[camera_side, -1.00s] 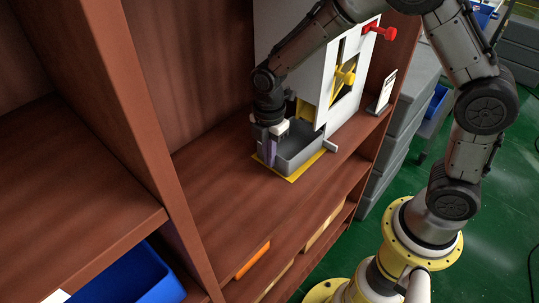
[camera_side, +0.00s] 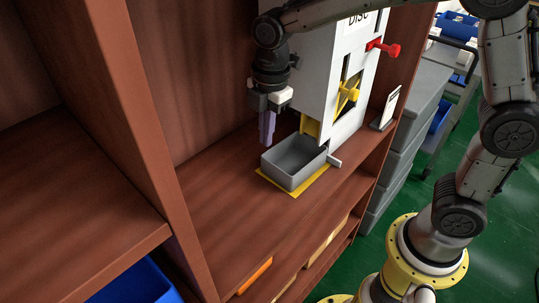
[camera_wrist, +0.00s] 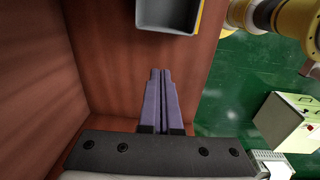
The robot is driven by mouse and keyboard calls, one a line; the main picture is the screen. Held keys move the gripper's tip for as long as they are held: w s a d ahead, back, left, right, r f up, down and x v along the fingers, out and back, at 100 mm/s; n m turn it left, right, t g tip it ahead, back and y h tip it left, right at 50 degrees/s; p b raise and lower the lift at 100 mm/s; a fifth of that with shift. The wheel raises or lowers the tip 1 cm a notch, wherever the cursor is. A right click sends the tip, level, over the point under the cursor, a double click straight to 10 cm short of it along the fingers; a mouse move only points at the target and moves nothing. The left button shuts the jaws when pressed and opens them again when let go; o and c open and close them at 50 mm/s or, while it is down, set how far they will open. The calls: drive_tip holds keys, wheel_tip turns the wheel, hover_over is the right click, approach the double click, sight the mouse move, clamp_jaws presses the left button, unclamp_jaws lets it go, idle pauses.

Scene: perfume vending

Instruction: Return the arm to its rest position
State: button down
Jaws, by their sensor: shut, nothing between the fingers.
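My gripper (camera_side: 267,128) hangs above the wooden shelf, to the left of the grey tray, with its purple fingers pointing down. The fingers are together and nothing is between them. My gripper also shows in the wrist view (camera_wrist: 160,90), with both purple fingers side by side over the brown shelf. The arm reaches in from the upper right in the side view. The rest position itself is not marked in any view.
The grey tray (camera_side: 283,176) sits on a yellow mat (camera_side: 301,187) below the white machine (camera_side: 318,70). Wooden shelf walls (camera_side: 150,130) stand at left.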

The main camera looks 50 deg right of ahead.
drive_tip(key=s+d+r+m+t, duration=0.3)
drive_tip(key=s+d+r+m, duration=0.2)
drive_tip(key=s+d+r, duration=0.35)
drive_tip(key=s+d+f+m+t, duration=0.1)
drive_tip(key=s+f+m, duration=0.2)
drive_tip(key=s+m, duration=0.9)
drive_tip(key=shift+s+d+m+t, duration=0.2)
drive_tip(key=shift+s+m+t, duration=0.05)
drive_tip(key=shift+m+t, duration=0.15)
